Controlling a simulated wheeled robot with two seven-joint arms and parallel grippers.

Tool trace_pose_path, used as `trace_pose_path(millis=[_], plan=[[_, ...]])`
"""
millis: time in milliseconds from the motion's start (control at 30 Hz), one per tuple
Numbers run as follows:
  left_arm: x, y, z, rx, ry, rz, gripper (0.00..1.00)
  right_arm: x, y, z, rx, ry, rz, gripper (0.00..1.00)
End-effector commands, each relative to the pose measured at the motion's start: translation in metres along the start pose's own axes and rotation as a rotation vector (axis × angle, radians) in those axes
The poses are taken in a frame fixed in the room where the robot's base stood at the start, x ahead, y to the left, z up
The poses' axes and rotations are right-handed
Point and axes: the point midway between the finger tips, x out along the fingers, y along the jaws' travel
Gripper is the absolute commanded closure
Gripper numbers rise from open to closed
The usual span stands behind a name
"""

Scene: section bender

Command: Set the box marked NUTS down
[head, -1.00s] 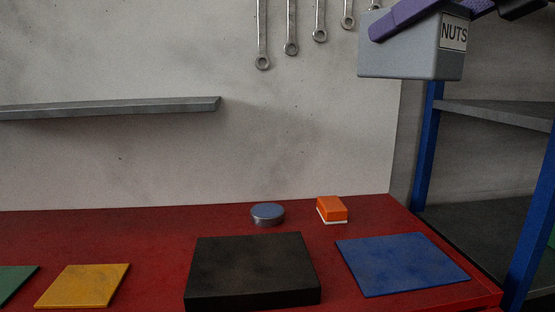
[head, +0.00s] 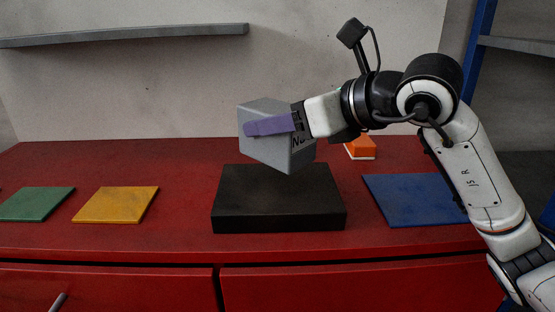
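The grey box marked NUTS (head: 268,155) is tilted, and it is over the back part of the black block (head: 280,213) on the red bench. Its label is mostly covered by my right gripper (head: 270,125), whose purple finger lies along the near side of the box. The gripper is shut on the box; its other finger is hidden. I cannot tell whether the box's lowest corner touches the block. My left gripper is not in view.
On the red bench (head: 180,239) lie a green mat (head: 36,204), a yellow mat (head: 116,205) and a blue mat (head: 415,199). An orange-and-white item (head: 361,148) is partly behind my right arm. A grey shelf (head: 125,35) is on the wall, and a blue-framed rack (head: 480,38) stands at the right.

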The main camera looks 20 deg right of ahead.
Motion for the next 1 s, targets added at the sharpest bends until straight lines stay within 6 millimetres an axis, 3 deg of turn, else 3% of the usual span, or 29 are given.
trace_pose_path(millis=[400, 867, 900, 1000], plan=[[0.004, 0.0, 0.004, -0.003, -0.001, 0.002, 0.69, 0.019, 0.0, -0.047, 0.0, -0.002, 0.0, 0.77], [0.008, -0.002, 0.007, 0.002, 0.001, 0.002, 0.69, 0.022, 0.0, -0.055, -0.001, -0.004, -0.001, 0.77], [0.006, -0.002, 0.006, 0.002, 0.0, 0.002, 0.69, 0.022, 0.0, -0.054, -0.001, 0.0, -0.001, 0.37], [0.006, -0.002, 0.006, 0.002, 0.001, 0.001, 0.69, 0.022, 0.0, -0.054, 0.0, 0.0, -0.001, 0.25]])
